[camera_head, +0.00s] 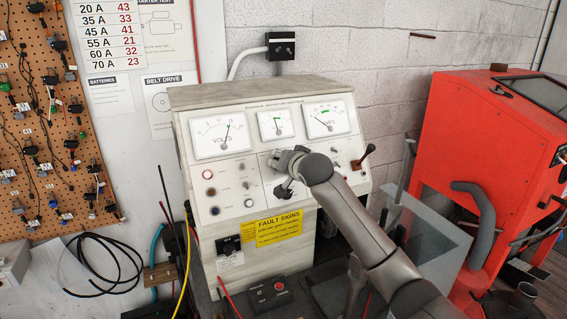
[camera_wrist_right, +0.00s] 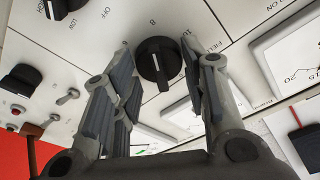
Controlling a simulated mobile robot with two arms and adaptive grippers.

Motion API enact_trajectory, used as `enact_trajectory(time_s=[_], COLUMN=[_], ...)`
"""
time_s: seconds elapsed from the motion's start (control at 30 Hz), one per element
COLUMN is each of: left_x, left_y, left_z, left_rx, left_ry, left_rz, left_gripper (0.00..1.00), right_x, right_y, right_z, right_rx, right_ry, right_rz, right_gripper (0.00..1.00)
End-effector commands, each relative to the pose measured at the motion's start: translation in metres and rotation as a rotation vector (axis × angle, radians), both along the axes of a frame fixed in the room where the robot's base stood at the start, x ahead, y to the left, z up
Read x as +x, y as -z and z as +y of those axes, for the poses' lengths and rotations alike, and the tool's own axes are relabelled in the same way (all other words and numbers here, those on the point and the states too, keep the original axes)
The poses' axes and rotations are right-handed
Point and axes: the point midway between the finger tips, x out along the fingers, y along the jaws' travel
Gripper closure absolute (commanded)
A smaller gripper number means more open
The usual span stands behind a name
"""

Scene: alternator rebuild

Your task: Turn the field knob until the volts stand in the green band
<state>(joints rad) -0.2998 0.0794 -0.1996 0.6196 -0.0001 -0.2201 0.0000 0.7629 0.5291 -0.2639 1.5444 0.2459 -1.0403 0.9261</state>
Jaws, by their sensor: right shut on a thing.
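The field knob (camera_wrist_right: 154,66) is black and round with a white pointer line. In the right wrist view it sits between the two fingers of my right gripper (camera_wrist_right: 160,82), beside the printed word FIELD. In the head view my right gripper (camera_head: 286,164) is at the test bench panel, shut on the knob and hiding it. The volts meter (camera_head: 209,146) is the left of three white dials. Its dark needle stands a little right of upright. My left gripper is not in view.
The middle meter (camera_head: 270,131) and right meter (camera_head: 341,125) show green marks. A black-knobbed lever (camera_head: 366,153) stands right of my gripper. A yellow fault signs label (camera_head: 279,229) is below. A red cabinet (camera_head: 462,125) stands at the right.

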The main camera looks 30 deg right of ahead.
Motion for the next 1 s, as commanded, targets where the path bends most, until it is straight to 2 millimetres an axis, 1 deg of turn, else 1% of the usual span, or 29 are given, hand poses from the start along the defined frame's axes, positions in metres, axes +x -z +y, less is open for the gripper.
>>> enact_trajectory(time_s=[0.3,0.33,0.43,0.5,0.83,1.0], left_x=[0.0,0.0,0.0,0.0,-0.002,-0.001], left_y=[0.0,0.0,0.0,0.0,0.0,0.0], left_z=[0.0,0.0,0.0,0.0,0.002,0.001], left_rx=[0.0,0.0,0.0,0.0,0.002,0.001], left_ry=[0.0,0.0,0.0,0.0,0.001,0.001], left_rz=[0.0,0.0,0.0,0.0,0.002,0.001], left_gripper=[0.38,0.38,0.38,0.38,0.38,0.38], right_x=[0.0,0.0,0.0,0.0,-0.001,-0.01], right_y=[0.0,0.0,0.0,0.0,-0.001,-0.004], right_z=[-0.001,-0.001,-0.001,-0.001,0.0,0.002], right_rx=[0.0,0.0,0.0,-0.001,0.0,0.0], right_ry=[0.002,0.002,0.002,0.001,0.0,0.0], right_rz=[0.0,0.0,0.0,0.0,-0.001,-0.001], right_gripper=[0.84,0.58,0.46,0.39,0.39,0.39])
